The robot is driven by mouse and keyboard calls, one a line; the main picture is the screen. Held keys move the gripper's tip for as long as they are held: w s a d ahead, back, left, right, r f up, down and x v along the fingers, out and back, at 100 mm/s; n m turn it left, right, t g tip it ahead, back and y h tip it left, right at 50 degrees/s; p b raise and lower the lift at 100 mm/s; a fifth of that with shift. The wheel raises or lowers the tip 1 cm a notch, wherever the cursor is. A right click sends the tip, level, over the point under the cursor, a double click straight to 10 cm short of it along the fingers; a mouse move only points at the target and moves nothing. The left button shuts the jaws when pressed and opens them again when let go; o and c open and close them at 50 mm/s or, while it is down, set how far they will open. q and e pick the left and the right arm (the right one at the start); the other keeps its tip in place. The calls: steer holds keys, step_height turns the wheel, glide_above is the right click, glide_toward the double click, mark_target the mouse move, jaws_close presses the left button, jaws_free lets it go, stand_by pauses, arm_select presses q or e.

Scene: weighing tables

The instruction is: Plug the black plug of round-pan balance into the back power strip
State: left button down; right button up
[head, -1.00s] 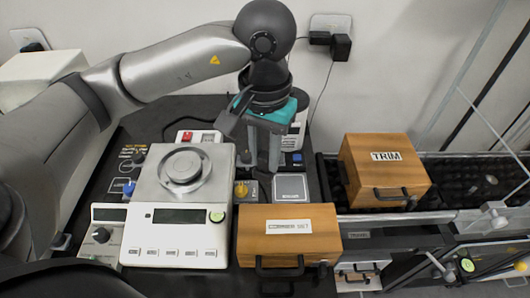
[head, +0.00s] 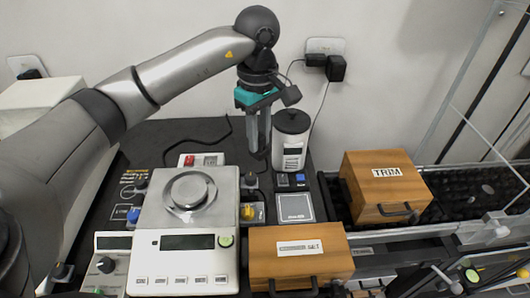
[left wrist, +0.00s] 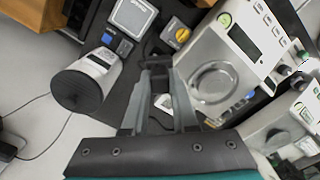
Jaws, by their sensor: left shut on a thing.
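The round-pan balance (head: 190,240) stands at the front left of the dark table, with a round metal pan and a display; it also shows in the left wrist view (left wrist: 232,45). The white power strip (head: 205,160) with a red switch lies behind it. My left gripper (head: 258,153) is above the table, right of the strip in the head view. Its fingers (left wrist: 158,65) are shut on a small dark thing, apparently the black plug, mostly hidden between the fingertips. A black cable (head: 217,138) lies on the table behind the strip. My right gripper is not in view.
A white canister with a dark lid (head: 291,140) stands close to the right of my left gripper. A wooden box (head: 300,262) is at the front, and a wooden TRIM box (head: 385,187) is farther right. A wall outlet (head: 325,47) holds black adapters.

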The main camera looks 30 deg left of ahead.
arm_select(q)
steer(key=w+a+f+n+p, duration=0.1)
steer(key=w+a+f+n, duration=0.15)
steer(key=a+n, duration=0.95)
steer(key=w+a+f+n, duration=0.1)
steer(key=w+a+n, duration=0.3)
steer(key=a+n, duration=0.75)
steer(key=d+f+n+b, duration=0.1)
steer(key=f+b, duration=0.1)
steer(key=f, duration=0.1)
steer(key=d+f+n+b, duration=0.1)
steer(key=f+b, duration=0.2)
steer(key=f, duration=0.1)
steer(key=d+f+n+b, duration=0.1)
steer(key=f+n+b, duration=0.1)
steer(key=f+b, duration=0.1)
steer(key=shift+s+d+f, duration=0.25)
steer(key=shift+d, duration=0.05)
steer(key=shift+f+b, duration=0.45)
steer(key=shift+f, duration=0.05)
steer(key=shift+f+b, duration=0.5)
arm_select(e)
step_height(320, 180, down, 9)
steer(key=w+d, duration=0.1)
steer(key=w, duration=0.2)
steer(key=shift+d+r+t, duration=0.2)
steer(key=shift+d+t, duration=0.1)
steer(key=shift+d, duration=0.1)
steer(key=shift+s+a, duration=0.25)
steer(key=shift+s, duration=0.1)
